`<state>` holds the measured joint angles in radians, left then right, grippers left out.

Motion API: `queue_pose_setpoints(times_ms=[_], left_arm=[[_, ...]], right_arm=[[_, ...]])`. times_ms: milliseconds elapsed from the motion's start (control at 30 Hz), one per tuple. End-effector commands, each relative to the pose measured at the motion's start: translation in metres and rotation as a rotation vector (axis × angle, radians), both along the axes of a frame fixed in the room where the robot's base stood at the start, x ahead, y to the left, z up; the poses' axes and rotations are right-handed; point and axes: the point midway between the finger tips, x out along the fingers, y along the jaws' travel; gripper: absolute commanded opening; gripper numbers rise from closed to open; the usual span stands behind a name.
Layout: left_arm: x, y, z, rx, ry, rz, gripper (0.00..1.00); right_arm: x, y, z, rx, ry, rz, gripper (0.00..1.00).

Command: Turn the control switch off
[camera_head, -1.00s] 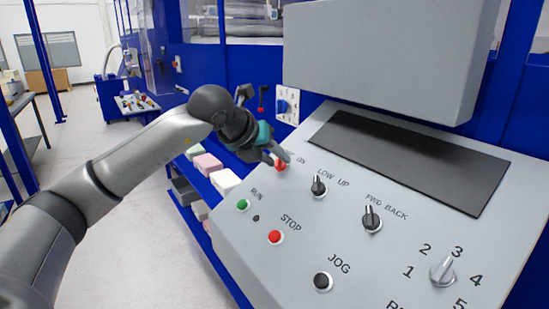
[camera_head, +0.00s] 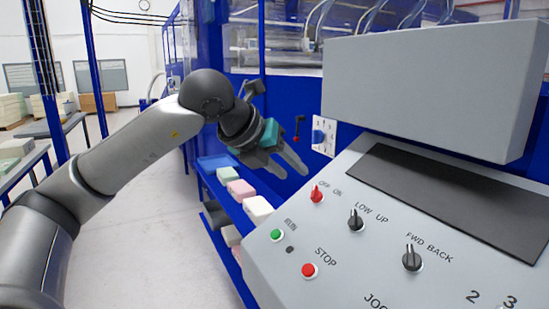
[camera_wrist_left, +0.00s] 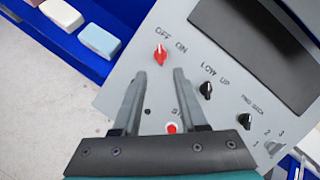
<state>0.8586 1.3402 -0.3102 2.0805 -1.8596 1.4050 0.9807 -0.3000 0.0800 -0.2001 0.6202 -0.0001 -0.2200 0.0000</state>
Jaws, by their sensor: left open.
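The red control switch (camera_head: 317,194) sits at the upper left of the grey control panel, below the OFF and ON lettering. It also shows in the left wrist view (camera_wrist_left: 160,54), where its handle points up toward the OFF label. My left gripper (camera_head: 292,171) is open and empty, off the panel's left edge and apart from the switch in the head view. In the left wrist view its two fingertips (camera_wrist_left: 160,74) lie either side of a clear gap, with the switch just beyond them. My right gripper is not in view.
Black LOW/UP (camera_head: 356,220) and FWD/BACK (camera_head: 412,258) knobs, a green RUN button (camera_head: 276,235) and a red STOP button (camera_head: 309,270) share the panel. A grey box (camera_head: 430,85) overhangs it. Coloured foam blocks (camera_head: 241,189) lie on a blue shelf to the left.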

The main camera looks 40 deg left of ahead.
Motion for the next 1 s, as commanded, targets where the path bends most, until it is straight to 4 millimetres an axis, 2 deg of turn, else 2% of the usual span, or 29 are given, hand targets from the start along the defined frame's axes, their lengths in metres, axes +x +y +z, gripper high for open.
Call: queue_pose_setpoints(times_ms=[100,333,1000], left_arm=[[-0.018,0.002,0.016,0.003,-0.001,0.002,0.42],[-0.036,0.003,0.032,0.001,-0.001,0.0,0.42],[-0.038,0.003,0.034,-0.001,0.001,-0.001,0.42]], right_arm=[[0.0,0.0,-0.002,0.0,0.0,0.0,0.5],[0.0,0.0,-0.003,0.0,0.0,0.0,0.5],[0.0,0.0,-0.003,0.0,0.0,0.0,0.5]])
